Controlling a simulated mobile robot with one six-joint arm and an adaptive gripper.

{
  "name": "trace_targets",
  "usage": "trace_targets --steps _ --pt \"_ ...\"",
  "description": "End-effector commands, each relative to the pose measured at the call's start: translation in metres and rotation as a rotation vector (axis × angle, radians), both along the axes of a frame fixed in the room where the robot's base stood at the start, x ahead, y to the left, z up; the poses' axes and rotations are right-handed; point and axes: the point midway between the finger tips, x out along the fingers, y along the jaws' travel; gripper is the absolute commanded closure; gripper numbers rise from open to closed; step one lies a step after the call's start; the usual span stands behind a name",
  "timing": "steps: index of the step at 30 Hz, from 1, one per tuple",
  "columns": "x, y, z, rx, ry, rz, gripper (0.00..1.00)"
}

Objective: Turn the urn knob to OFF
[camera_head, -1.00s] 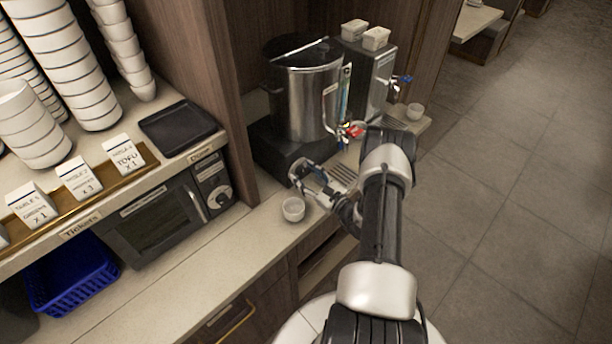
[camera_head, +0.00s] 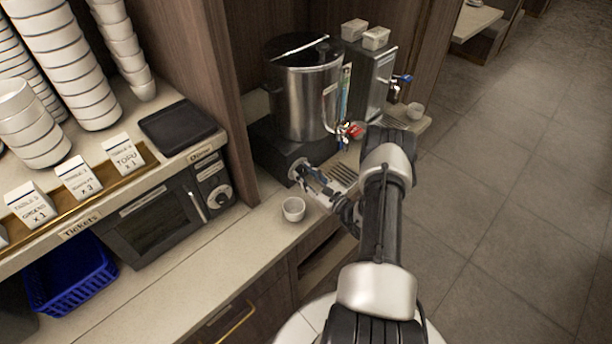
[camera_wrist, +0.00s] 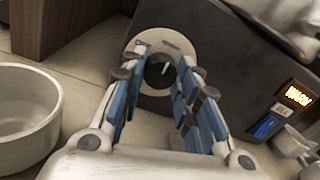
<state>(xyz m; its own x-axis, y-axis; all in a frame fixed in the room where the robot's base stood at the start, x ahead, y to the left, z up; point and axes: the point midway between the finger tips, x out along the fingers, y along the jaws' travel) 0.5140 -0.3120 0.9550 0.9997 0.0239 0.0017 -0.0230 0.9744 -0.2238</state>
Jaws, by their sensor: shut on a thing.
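The urn (camera_head: 305,98) is a steel pot on a black base (camera_head: 272,148) at the back of the counter. Its knob (camera_wrist: 160,70) is a dark dial with a white pointer line on a pale round plate (camera_wrist: 139,48) on the base's front. In the wrist view the pointer leans slightly right of upright. The plate's small lettering is too blurred to read. My gripper (camera_wrist: 160,78) is at the knob, its blue-padded fingers on either side and closed on it. In the head view my gripper (camera_head: 304,172) meets the base's front, and the knob is mostly hidden there.
A small white cup (camera_head: 293,209) stands on the counter just left of my gripper, also large in the wrist view (camera_wrist: 24,115). A lit orange display (camera_wrist: 298,95) and blue switch (camera_wrist: 266,127) are on the base. A red tap (camera_head: 353,130) is above right.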

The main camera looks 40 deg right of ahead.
Motion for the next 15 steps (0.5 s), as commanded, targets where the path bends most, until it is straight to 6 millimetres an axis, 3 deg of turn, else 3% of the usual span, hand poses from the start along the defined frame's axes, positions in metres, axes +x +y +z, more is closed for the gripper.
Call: trace_targets --steps 15 --pt "0.0 -0.0003 -0.0041 -0.372 -0.029 0.001 0.94"
